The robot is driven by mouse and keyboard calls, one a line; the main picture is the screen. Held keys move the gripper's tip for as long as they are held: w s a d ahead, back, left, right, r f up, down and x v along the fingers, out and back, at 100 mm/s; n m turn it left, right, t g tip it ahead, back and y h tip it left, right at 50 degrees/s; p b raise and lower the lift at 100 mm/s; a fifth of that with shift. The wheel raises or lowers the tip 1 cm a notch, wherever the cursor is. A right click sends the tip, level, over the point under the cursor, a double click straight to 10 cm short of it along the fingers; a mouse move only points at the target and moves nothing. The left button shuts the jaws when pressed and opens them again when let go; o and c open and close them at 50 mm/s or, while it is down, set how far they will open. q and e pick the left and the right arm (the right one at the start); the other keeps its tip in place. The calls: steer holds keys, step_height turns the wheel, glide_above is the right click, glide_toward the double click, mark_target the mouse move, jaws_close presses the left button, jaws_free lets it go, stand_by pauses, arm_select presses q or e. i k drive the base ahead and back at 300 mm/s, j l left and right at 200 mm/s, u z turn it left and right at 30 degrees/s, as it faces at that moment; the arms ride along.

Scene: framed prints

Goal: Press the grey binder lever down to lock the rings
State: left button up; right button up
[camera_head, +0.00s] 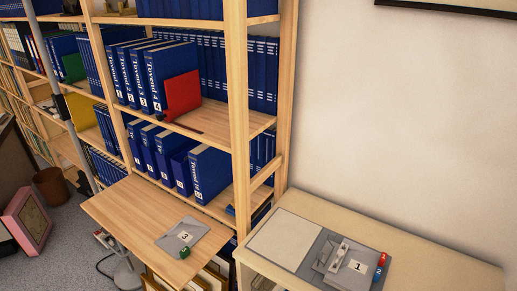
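A grey open binder (310,262) lies on the pale wooden top at the lower right. A white sheet or page stack (284,242) covers its left part. A grey metal mechanism (331,256) with upright parts sits near its middle; I take this to be the rings and lever. The picture is too small to tell whether the lever is up or down. A white label with a 1 (357,267) lies just right of the mechanism. Neither of my grippers is in view.
Small red and blue blocks (381,265) stand at the binder's right. A wooden board (140,212) at left holds a grey plate labelled 3 (184,236) and a green block (184,252). Shelves of blue binders (128,80) rise behind. The pale top (440,268) is clear at right.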

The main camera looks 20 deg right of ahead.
mark_target(319, 254)
steer(key=z, duration=1.05)
